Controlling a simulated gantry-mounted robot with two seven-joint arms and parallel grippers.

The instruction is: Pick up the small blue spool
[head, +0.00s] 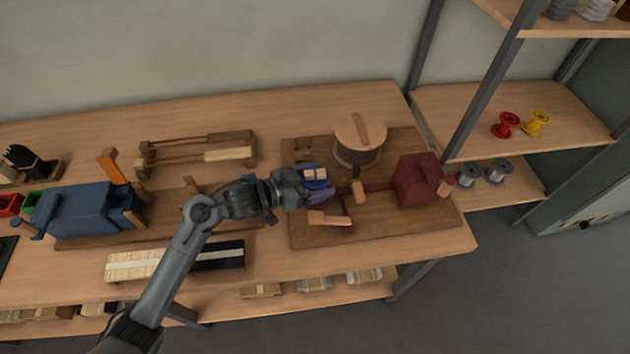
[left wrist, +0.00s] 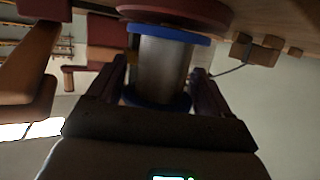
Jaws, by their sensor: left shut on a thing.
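The small blue spool (left wrist: 163,65) has blue flanges and a silver-grey wound middle. In the left wrist view it sits between the two fingers of my left gripper (left wrist: 156,92), which is shut on it. One blue flange is against or very near a dark red disc (left wrist: 178,12); I cannot tell if they touch. In the head view my left gripper (head: 318,194) is over the right-hand wooden board, and the spool is largely hidden there. A blue patch shows right beside the fingers. My right gripper is not in view.
Around the gripper stand a round wooden pot (head: 358,140), a dark red block-shaped machine (head: 418,180) and small wooden blocks (head: 330,219). A blue machine (head: 85,208) is at the left. Red (head: 506,125) and yellow (head: 537,122) spools stand on the right shelf.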

